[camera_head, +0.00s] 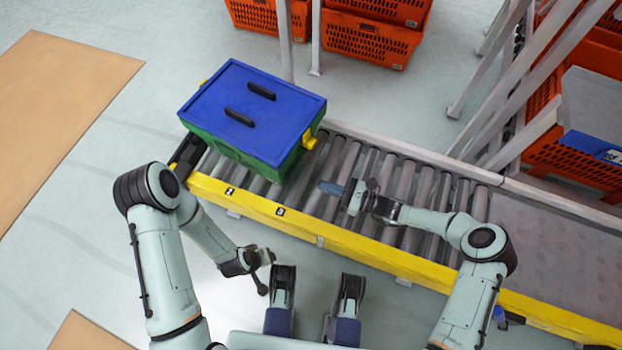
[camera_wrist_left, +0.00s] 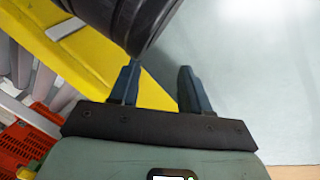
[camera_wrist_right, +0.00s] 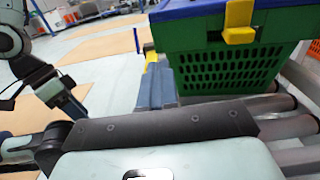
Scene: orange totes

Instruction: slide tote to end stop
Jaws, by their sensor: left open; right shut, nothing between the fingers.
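The green tote (camera_head: 215,140) with a blue lid (camera_head: 255,108) and yellow latches sits on the roller conveyor (camera_head: 400,185) near its left end. A black end stop (camera_head: 187,155) shows at that end, partly hidden by the tote and my left arm. My right gripper (camera_head: 328,187) is shut and empty above the rollers, right of the tote, with a gap between them in the head view. In the right wrist view the fingers (camera_wrist_right: 155,85) show close together beside the tote's green slotted wall (camera_wrist_right: 225,72). My left gripper (camera_wrist_left: 160,85) is open and empty, in front of the conveyor.
A yellow rail (camera_head: 350,248) runs along the conveyor's near side. Orange crates (camera_head: 368,42) stand behind it, with grey posts (camera_head: 285,40) between. A grey frame (camera_head: 520,85) and more orange crates stand at right. Rollers right of my right gripper are bare.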

